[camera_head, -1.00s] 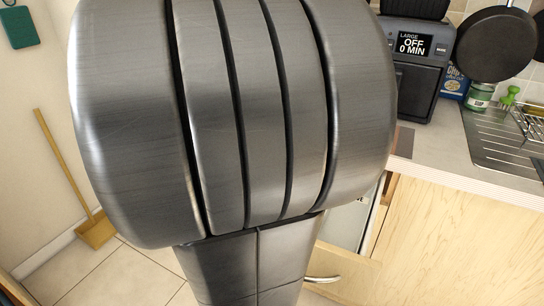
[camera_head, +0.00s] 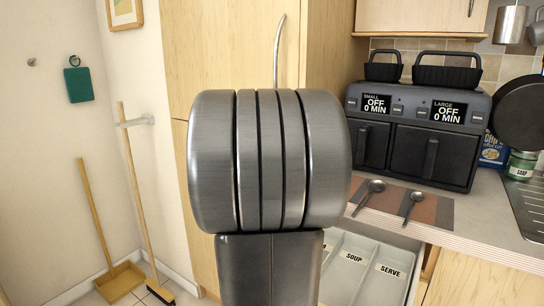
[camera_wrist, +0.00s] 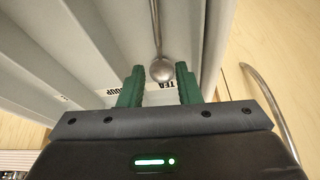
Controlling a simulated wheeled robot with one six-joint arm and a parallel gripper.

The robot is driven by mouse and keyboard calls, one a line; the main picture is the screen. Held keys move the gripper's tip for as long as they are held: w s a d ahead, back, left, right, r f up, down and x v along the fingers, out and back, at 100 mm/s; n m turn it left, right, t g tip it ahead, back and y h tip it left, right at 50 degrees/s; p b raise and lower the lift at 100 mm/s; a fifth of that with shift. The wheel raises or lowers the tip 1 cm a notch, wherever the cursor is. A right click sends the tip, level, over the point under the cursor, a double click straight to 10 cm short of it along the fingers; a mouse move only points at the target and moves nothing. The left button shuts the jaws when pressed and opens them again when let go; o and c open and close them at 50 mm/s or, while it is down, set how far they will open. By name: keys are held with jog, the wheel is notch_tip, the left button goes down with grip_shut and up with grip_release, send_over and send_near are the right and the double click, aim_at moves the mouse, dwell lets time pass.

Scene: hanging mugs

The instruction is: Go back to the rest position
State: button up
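My gripper (camera_wrist: 160,82) shows in the wrist view with its two green fingers apart, so it is open. A metal spoon (camera_wrist: 162,71) lies in the drawer beyond, its rounded end seen between the fingertips and touching neither finger. In the head view the grey links of my arm fill the middle and hide my gripper. The open drawer (camera_head: 372,262) is at the lower right of the arm, with compartments labelled "SOUP" and "SERVE".
Two spoons (camera_head: 413,205) lie on a striped mat (camera_head: 437,208) on the counter. A dark air fryer (camera_head: 420,150) stands behind them. A tall cabinet (camera_head: 330,60) is behind my arm. A broom (camera_head: 137,190) and a dustpan (camera_head: 120,281) stand at the left wall.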

jog(key=shift+w+d+r+p, duration=0.15)
jog(key=shift+r+p, duration=0.3)
jog(key=shift+p, duration=0.3)
jog(key=shift+w+d+r+p, duration=0.1)
jog(key=shift+r+p, duration=0.35)
jog(key=shift+p, duration=0.3)
jog(key=shift+f, duration=0.1)
jog(key=shift+f+b, duration=0.85)
jog(key=shift+b, duration=0.1)
jog(key=shift+f+b, duration=0.8)
jog(key=shift+f, duration=0.05)
jog(key=p+v, duration=0.4)
jog(key=v, duration=1.1)
jog(key=b+x, duration=0.3)
jog(key=x, duration=1.1)
jog(key=shift+d+f+b, duration=0.1)
jog(key=shift+f+b, duration=0.2)
jog(key=shift+b, duration=0.05)
jog(key=w+r+p, duration=0.3)
jog(key=r+p, duration=1.5)
jog(key=r, duration=0.1)
jog(key=shift+a+r+p, duration=0.2)
jog(key=shift+r+p, duration=0.1)
jog(key=shift+p, duration=0.1)
